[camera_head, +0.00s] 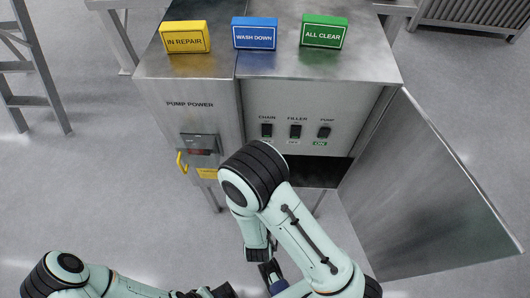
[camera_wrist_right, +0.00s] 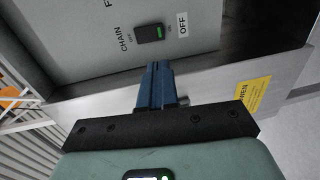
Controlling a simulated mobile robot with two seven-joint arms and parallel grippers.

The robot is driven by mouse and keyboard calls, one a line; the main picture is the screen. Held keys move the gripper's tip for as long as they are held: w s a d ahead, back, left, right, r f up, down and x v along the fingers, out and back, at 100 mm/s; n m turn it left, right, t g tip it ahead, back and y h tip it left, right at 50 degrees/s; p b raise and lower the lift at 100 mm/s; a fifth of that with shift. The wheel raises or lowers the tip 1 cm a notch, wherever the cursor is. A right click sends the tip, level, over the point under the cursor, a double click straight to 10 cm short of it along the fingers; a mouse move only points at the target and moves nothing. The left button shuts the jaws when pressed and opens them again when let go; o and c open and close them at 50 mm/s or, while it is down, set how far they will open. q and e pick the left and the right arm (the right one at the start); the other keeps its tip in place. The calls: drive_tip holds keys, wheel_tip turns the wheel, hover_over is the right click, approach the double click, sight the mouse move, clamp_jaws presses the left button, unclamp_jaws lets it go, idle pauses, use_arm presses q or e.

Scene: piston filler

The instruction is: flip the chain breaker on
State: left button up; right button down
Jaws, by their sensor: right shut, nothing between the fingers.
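The chain breaker (camera_head: 267,130) is the leftmost of three black rocker switches on the grey panel, under the word CHAIN. In the head view my right arm covers part of the panel below the breaker, and I cannot make out the right fingertips. My left arm is low at the bottom edge; its fingers are unclear.
The filler switch (camera_head: 296,131) reads OFF and the pump switch (camera_head: 324,132) reads ON. The pump power box (camera_head: 199,143) with a yellow handle is left. An open door (camera_head: 425,190) stands at right. Yellow, blue and green signs stand on top.

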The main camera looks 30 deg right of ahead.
sight(267, 131)
drive_tip(key=b+x, duration=0.4)
drive_tip(key=x, duration=1)
drive_tip(key=shift+w+f+t+b, duration=0.1)
drive_tip(key=shift+w+t+b, duration=0.05)
drive_tip(key=shift+t+b, duration=0.2)
